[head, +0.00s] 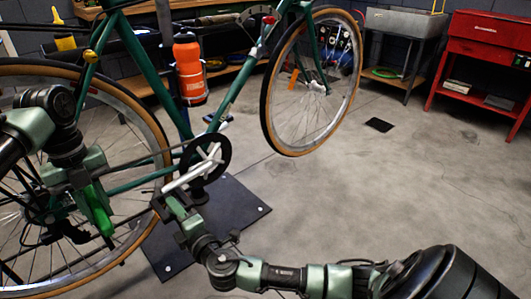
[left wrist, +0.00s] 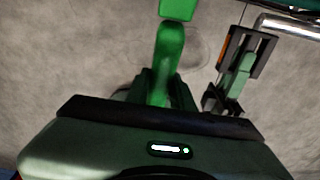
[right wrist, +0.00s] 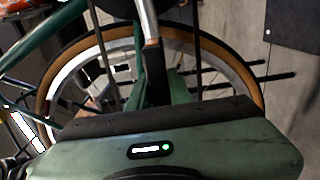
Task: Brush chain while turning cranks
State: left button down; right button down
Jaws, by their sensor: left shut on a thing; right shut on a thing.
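The green bike stands with its chainring (head: 222,160) and silver crank (head: 185,178) near the middle of the head view. The thin, dark chain runs left toward the rear wheel (head: 140,110). My left gripper (head: 88,185) is shut on a green brush (head: 100,212) in front of the rear wheel. The brush handle (left wrist: 168,60) also shows in the left wrist view; its bristles and any contact with the chain cannot be made out. My right gripper (head: 172,205) is shut on the pedal at the crank's lower-left end; the pedal (right wrist: 153,56) is partly hidden by the fingers.
A black floor plate (head: 245,205) lies under the bike. An orange bottle (head: 189,68) sits on the frame. A workbench stands behind; a grey sink (head: 405,22) and red cabinet (head: 485,40) stand at the back right.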

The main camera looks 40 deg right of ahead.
jog(key=d+f, duration=0.4)
jog(key=f, duration=0.5)
jog(key=d+f, duration=0.3)
jog(key=d, duration=0.3)
jog(key=d+f, duration=0.4)
jog(key=d, duration=0.3)
jog(key=d+r, duration=0.4)
jog(key=d, duration=0.7)
jog(key=d+r, duration=0.6)
jog(key=r, duration=0.7)
jog(key=shift+d+r, duration=0.2)
jog(key=shift+r, duration=0.1)
pick_arm(q)
jog(key=shift+r, duration=0.15)
